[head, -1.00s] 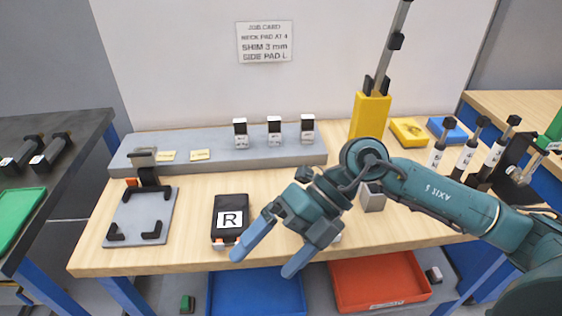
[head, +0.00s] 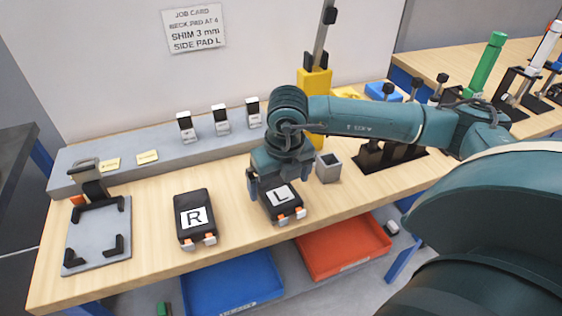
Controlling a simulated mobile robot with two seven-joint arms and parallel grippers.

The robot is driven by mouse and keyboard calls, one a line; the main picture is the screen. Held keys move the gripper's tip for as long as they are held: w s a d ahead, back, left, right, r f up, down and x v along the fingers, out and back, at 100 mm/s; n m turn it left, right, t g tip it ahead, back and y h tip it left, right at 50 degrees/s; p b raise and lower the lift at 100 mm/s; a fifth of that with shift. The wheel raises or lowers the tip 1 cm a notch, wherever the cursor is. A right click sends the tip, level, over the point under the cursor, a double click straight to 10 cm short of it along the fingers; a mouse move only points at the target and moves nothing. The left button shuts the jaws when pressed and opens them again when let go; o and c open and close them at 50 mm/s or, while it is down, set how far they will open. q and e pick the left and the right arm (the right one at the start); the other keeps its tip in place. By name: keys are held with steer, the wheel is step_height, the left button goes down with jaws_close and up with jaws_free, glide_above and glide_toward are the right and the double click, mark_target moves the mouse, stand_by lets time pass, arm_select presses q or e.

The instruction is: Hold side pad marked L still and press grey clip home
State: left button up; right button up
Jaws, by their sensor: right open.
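The side pad marked L (head: 282,197) is a black block with a white label, lying on the bench. Two small light grey clips (head: 283,221) with orange parts show at its front edge; I cannot tell how far in they sit. My right gripper (head: 279,186) is open, pointing down over the back of this pad. One finger shows at the pad's left side; the gripper hides the pad's far end, and I cannot tell whether it touches. My left gripper is not in view.
The pad marked R (head: 194,218) lies to the left. A grey plate with black corner brackets (head: 98,235) is at far left. A small grey box (head: 328,167) stands close right of my gripper. Blue (head: 230,284) and red (head: 345,248) bins are below the bench's front edge.

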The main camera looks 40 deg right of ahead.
mark_target(278, 192)
steer(key=shift+w+f, duration=0.2)
steer(key=shift+f, duration=0.9)
steer(key=shift+w+f, duration=0.15)
steer(key=shift+f, duration=0.95)
steer(key=c, duration=1.3)
